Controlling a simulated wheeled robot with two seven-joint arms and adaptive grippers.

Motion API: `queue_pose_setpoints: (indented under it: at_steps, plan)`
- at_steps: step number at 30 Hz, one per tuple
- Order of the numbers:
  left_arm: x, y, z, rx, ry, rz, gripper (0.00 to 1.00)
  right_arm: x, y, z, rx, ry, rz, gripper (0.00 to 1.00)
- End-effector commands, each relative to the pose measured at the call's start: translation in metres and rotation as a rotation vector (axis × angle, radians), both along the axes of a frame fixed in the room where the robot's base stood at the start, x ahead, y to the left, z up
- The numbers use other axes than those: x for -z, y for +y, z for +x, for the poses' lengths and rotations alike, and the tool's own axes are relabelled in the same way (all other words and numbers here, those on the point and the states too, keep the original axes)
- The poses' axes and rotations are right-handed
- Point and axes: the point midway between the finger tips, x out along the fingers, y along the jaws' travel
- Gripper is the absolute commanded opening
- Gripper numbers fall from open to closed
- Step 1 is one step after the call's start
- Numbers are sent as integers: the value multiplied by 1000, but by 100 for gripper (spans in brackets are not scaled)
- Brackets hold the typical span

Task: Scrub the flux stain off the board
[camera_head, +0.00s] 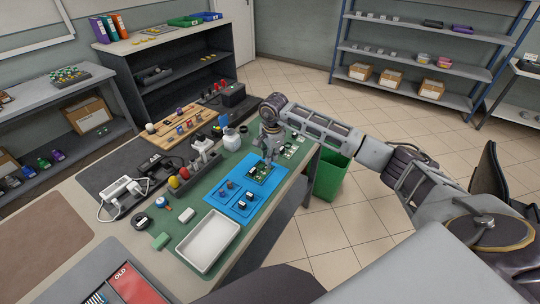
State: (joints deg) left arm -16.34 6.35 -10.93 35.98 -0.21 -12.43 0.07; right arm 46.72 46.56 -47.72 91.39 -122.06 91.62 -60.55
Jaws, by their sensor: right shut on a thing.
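The green circuit board (258,171) lies on a blue mat (262,188) on the green bench surface. It is too small in view to make out a flux stain. My right gripper (269,158) reaches in from the right and points down over the board's upper right part. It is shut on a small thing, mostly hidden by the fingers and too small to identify. I cannot tell whether that thing touches the board. My left gripper is not in view.
A white tray (207,240) stands in front. A green bin (331,175) stands right of the bench.

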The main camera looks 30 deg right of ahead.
Motion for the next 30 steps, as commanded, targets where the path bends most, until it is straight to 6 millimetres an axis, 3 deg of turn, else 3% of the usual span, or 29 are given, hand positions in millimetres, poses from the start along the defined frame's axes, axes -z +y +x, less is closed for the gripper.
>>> queue_pose_setpoints:
  at_steps: [12,30]
  plan:
    - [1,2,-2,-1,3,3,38,2,8,-5,-1,4,2,0]
    - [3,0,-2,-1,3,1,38,2,4,-3,-1,3,1,0]
